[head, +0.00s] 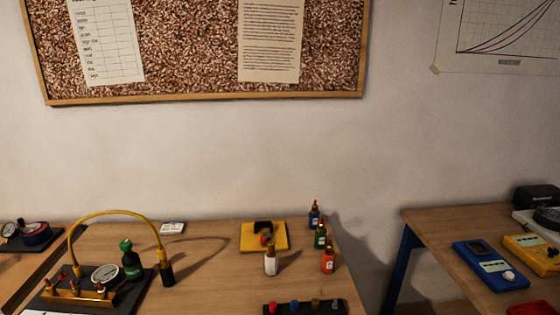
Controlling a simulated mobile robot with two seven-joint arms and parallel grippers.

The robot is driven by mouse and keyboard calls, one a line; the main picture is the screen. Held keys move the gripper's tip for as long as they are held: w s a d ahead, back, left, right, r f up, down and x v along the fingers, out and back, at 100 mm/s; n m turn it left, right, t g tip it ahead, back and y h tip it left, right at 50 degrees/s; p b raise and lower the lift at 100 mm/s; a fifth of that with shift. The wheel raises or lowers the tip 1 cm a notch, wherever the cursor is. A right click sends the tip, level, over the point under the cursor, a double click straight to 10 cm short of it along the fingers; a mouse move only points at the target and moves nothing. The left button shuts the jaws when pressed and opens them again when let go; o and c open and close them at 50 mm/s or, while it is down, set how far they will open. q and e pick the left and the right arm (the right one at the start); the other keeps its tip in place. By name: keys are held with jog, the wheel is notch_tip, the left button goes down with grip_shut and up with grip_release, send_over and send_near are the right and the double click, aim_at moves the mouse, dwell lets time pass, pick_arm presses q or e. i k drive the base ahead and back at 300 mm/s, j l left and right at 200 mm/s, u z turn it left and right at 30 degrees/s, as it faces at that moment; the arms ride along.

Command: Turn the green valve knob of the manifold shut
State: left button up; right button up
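The manifold, a brass bar (75,294) with small reddish-topped valves, sits on a black base plate (128,292) at the lower left. A round white-faced gauge (106,274) stands behind it. A dark upright part with a green top (126,245) stands right of the gauge; I cannot tell whether this top is a valve knob. No other green knob can be made out on the bar. A yellow hose (115,212) arches from the bar to a black cylinder (167,273). Neither of my grippers is in view.
On the wooden table (205,275), a yellow tray (278,230) and small bottles (328,260) stand right of the manifold. A black rack (301,307) of coloured knobs lies at the front. A second table (430,222) holds blue and yellow meters.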

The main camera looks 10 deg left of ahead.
aim_at(127, 245)
jog(key=u, duration=1.25)
jog(key=j+z, duration=0.15)
jog(key=j, duration=1.15)
jog(key=i, duration=0.1)
